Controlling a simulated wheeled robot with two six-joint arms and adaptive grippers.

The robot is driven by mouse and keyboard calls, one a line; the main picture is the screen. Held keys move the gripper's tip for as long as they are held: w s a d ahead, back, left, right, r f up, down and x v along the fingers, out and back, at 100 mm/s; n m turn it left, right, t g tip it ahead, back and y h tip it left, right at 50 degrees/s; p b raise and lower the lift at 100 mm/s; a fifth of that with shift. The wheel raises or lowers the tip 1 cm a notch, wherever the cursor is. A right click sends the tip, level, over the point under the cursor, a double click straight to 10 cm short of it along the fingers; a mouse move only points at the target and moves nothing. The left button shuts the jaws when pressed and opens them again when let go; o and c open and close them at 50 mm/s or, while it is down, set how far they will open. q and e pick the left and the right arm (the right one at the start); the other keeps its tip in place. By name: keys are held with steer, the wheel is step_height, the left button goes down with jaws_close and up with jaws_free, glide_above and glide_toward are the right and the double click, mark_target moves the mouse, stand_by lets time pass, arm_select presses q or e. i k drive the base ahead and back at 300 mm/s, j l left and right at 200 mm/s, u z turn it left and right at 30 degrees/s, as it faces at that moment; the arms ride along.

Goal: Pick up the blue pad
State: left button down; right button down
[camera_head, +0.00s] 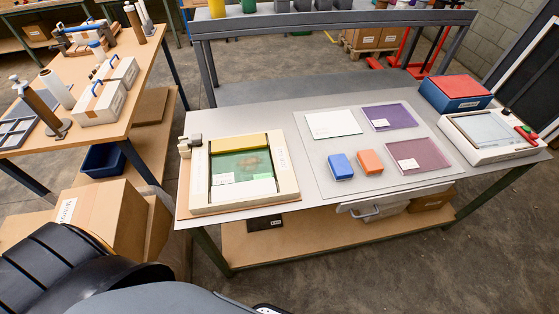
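The blue pad (340,166) is a small block lying on a grey mat (323,183) on the metal-topped table. An orange pad (369,162) lies just to its right, with a narrow gap between them. The blue pad is in plain view, with nothing on top of it. Neither of my grippers shows in the head view, so I cannot see whether they are open or shut.
A white sheet (333,124), a purple sheet (389,117) and a mauve sheet (417,155) lie around the pads. A framed press (285,168) stands left. A red-lidded blue box (455,105) and a white device (489,153) stand right.

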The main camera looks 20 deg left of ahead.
mark_target(341, 169)
steer(key=i+l, duration=0.15)
steer(key=l, duration=0.2)
steer(key=i+l+u, duration=0.2)
steer(key=l, duration=0.15)
steer(key=l+u, duration=0.2)
steer(key=l, duration=0.15)
steer(key=i+l+u, duration=0.2)
steer(key=l, duration=0.15)
steer(key=k, duration=0.1)
